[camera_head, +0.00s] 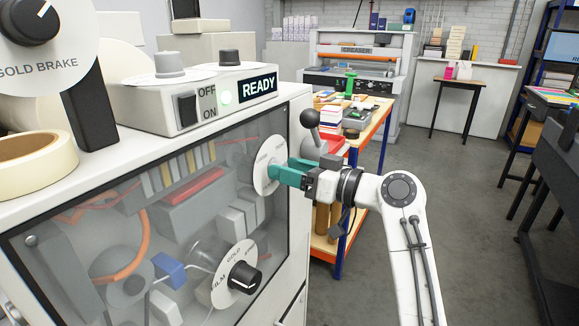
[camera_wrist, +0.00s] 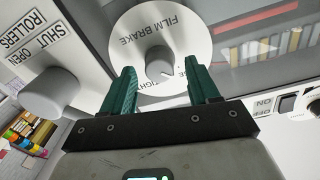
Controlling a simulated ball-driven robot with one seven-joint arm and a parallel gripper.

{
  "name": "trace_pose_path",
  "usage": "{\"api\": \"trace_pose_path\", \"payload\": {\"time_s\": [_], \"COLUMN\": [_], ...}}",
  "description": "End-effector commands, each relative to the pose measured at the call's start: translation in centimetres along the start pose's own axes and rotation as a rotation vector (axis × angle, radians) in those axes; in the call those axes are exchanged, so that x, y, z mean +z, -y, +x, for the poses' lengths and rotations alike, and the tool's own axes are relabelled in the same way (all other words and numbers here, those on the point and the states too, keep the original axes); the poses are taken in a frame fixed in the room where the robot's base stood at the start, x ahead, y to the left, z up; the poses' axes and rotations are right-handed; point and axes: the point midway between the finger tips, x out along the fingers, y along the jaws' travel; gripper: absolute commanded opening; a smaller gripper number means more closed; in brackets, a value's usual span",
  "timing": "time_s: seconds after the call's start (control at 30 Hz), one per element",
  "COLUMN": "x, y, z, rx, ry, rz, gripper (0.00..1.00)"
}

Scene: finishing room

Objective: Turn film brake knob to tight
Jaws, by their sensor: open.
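The film brake knob (camera_wrist: 158,60) is a pale grey round knob on a white dial (camera_wrist: 190,22) printed "FILM BRAKE". In the wrist view, part of the word "TIGHT" shows at the dial's near edge. The dial also shows edge-on in the head view (camera_head: 264,161), where my gripper hides the knob. My gripper (camera_wrist: 160,69) has two green fingers, open, with the tips on either side of the knob. I cannot tell whether they touch it. My gripper (camera_head: 281,173) reaches the dial from the right in the head view.
A grey knob (camera_wrist: 50,95) marked "ROLLERS" is left of my fingers. A black ball-ended lever (camera_head: 309,119) stands above my gripper. A second dial's black knob (camera_head: 244,278) is lower on the glass front. A loaded workbench (camera_head: 372,115) stands behind; open floor (camera_head: 470,190) lies right.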

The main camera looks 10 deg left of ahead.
Motion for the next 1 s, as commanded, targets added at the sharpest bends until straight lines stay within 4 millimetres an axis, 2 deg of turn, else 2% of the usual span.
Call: {"api": "trace_pose_path", "payload": {"time_s": [0.37,0.9,1.0], "x": [0.06,0.06,0.06], "y": [-0.01,-0.02,-0.03], "z": [0.52,0.49,0.49], "rx": [0.001,0.001,0.001], "ry": [0.001,0.001,0.001], "rz": [0.000,0.000,0.001], "gripper": [0.60,0.08,0.04]}}
